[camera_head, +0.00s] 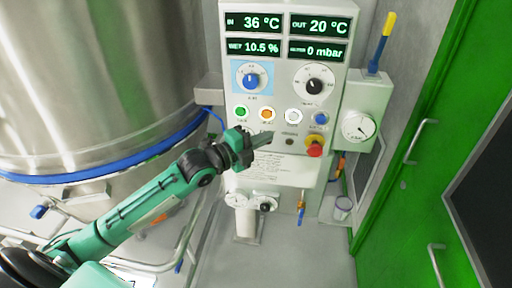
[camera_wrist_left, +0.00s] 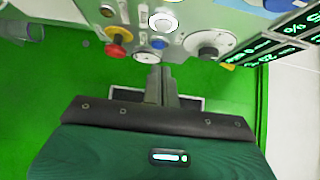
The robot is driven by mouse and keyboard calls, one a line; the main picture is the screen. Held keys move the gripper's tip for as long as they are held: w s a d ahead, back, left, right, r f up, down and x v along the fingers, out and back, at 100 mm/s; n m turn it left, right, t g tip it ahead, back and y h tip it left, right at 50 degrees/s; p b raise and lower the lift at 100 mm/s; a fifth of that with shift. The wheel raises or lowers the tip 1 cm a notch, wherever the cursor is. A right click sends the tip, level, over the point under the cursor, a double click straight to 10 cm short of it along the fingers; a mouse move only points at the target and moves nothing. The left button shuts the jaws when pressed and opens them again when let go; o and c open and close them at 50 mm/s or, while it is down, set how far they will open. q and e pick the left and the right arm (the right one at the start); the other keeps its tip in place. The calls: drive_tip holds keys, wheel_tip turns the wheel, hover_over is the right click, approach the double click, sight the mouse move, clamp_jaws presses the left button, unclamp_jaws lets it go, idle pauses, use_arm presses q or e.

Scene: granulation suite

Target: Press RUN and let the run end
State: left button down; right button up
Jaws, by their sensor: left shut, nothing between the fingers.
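The control panel (camera_head: 290,95) stands in front of me with lit displays reading IN 36 °C, OUT 20 °C, 10.5 % and 0 mbar. Its button row holds a green button (camera_head: 242,112), an orange lit button (camera_head: 267,114), a white button (camera_head: 293,116) and a blue button (camera_head: 320,118). Their labels are too small to read, so I cannot tell which is RUN. My left gripper (camera_head: 268,138) is shut and empty, just below the orange button. In the left wrist view its closed fingers (camera_wrist_left: 160,72) point toward the panel. My right gripper is out of view.
A red mushroom knob (camera_head: 314,147) sits below the blue button. A blue selector (camera_head: 251,75) and a black dial (camera_head: 314,85) are above the row. A large steel vessel (camera_head: 110,80) stands left, a green door (camera_head: 400,150) right. Grey floor (camera_head: 285,260) is clear below.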

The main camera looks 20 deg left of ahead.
use_arm(q)
drive_tip(key=shift+v, duration=1.2)
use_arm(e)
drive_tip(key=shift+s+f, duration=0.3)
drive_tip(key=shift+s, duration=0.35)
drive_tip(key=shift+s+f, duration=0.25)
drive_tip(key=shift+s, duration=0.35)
use_arm(q)
drive_tip(key=shift+s+d, duration=0.1)
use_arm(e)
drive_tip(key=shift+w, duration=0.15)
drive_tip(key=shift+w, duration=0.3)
